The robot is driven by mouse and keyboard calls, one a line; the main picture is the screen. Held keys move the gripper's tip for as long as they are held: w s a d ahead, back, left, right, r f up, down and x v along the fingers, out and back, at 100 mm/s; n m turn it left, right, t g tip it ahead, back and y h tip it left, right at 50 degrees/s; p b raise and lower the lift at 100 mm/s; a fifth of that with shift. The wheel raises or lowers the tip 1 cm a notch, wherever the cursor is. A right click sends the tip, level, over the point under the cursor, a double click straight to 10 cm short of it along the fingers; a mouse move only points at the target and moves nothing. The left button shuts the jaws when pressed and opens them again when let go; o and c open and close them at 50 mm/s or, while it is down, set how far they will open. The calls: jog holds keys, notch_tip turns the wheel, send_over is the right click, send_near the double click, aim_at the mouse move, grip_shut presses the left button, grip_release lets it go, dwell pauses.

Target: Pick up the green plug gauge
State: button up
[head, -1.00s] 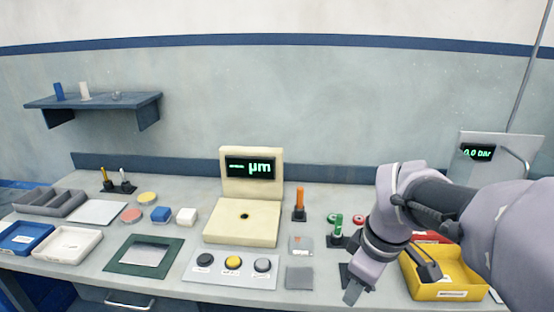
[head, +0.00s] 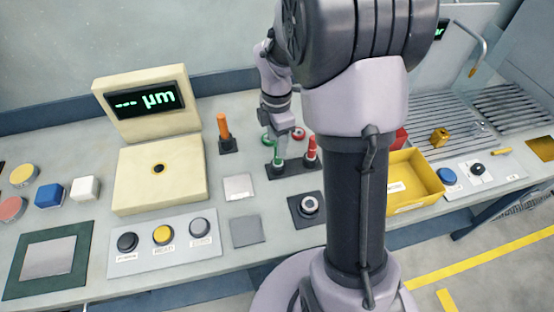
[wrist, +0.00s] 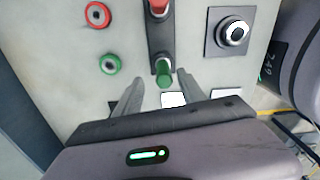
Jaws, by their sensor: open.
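The green plug gauge (head: 279,159) stands upright in a black holder (head: 290,172) beside a red plug (head: 312,148). In the wrist view the green plug gauge (wrist: 163,71) lies just ahead of my fingertips, near the middle between them. My gripper (wrist: 160,77) is open and empty, with one finger on each side of the plug's line. In the head view my gripper (head: 279,141) is right at the top of the green plug and hides part of it. I cannot tell whether the fingers touch it.
A green ring (wrist: 110,63) and a red ring (wrist: 97,14) lie beside the holder. A metal ring on a black square (head: 308,206), an orange pin in a stand (head: 223,130), a cream gauge unit (head: 160,175) and a yellow bin (head: 412,182) are nearby.

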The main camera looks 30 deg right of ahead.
jog(key=f+b, duration=0.1)
jog(key=f, duration=0.1)
jog(key=f+b, duration=0.1)
jog(key=f, duration=0.1)
jog(key=f+b, duration=0.1)
jog(key=f, duration=0.1)
jog(key=shift+s, duration=0.4)
jog(key=shift+r, duration=0.15)
grip_shut()
jog(key=shift+r, duration=0.15)
